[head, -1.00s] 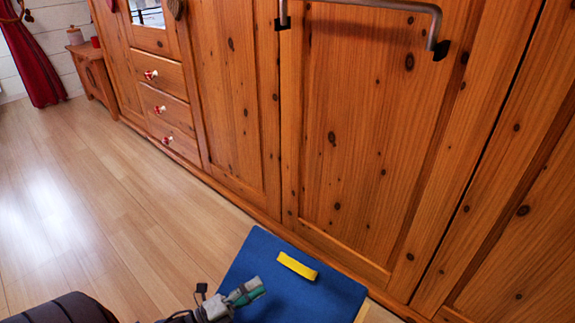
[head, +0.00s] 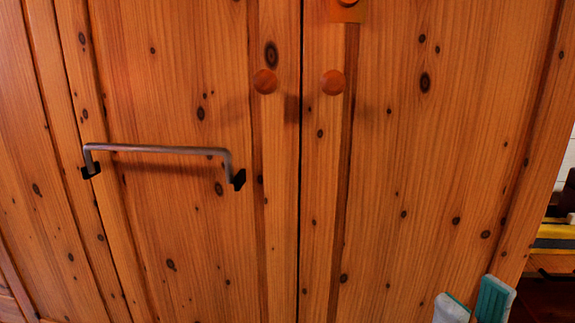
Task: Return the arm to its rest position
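My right gripper (head: 474,302) shows at the bottom right of the head view, in front of the wooden wardrobe (head: 400,180). Only its two grey and teal fingertips are in view. They are apart with nothing seen between them, so it looks open and empty. The rest of the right arm is below the picture edge. My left gripper is not in view.
The wardrobe doors fill most of the view. A grey metal bar handle (head: 160,150) sticks out at the left. Two round wooden knobs, left (head: 265,81) and right (head: 333,83), flank the door seam. A yellow item (head: 553,237) shows beyond the wardrobe's right edge.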

